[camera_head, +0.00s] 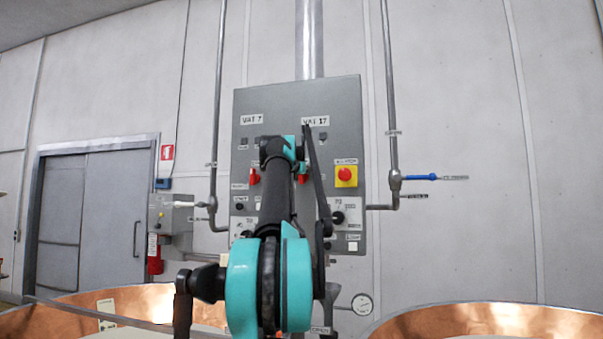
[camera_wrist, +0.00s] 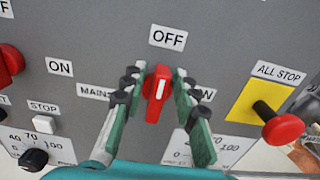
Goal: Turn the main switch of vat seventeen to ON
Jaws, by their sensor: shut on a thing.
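The main switch of vat seventeen is a red handle (camera_wrist: 158,92) with a white line in the wrist view. It stands upright, its line pointing up at the OFF label (camera_wrist: 168,37). My gripper (camera_wrist: 158,75) is shut on the handle, a finger on each side. An ON label (camera_wrist: 204,95) to the right is partly hidden by the right finger. In the head view the VAT 17 label (camera_head: 315,121) shows above the switch (camera_head: 303,178), which my arm mostly covers.
The yellow-backed red ALL STOP button (camera_wrist: 284,128) is close to the right of my fingers; it also shows in the head view (camera_head: 346,174). To the left is vat seven's red switch (camera_head: 254,177), below the VAT 7 label (camera_head: 251,119). Copper vats (camera_head: 480,322) stand below.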

